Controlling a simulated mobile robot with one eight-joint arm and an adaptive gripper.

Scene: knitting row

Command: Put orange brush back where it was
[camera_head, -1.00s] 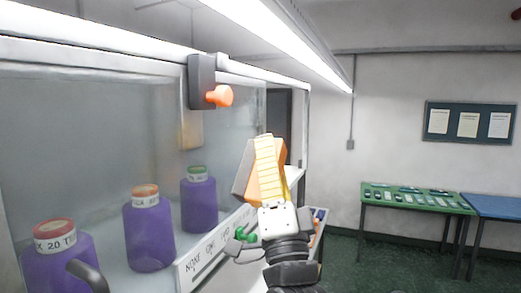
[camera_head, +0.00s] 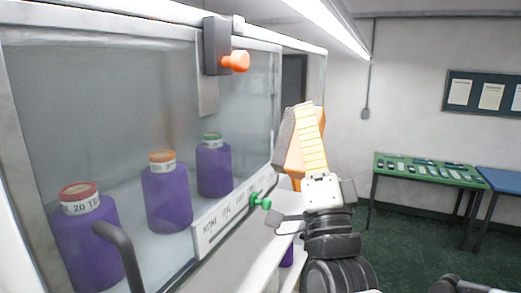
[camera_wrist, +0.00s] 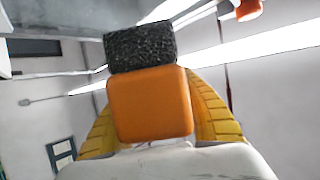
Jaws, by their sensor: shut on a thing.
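The orange brush has an orange block body and a dark, rough pad. My gripper (camera_head: 306,110) is shut on the orange brush (camera_head: 292,158) and holds it up in the air, to the right of the glass-fronted cabinet. In the wrist view the brush's orange body (camera_wrist: 150,105) sits between the yellow fingers of my gripper (camera_wrist: 150,95), with the dark pad beyond it. In the head view the fingers hide part of the brush.
The glass cabinet (camera_head: 120,110) holds purple bottles with red, orange and green lids. An orange knob (camera_head: 236,62) juts from its upper frame, a green knob (camera_head: 261,201) from its lower edge. A white ledge (camera_head: 245,262) runs below. Green (camera_head: 430,170) and blue (camera_head: 500,181) tables stand far right.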

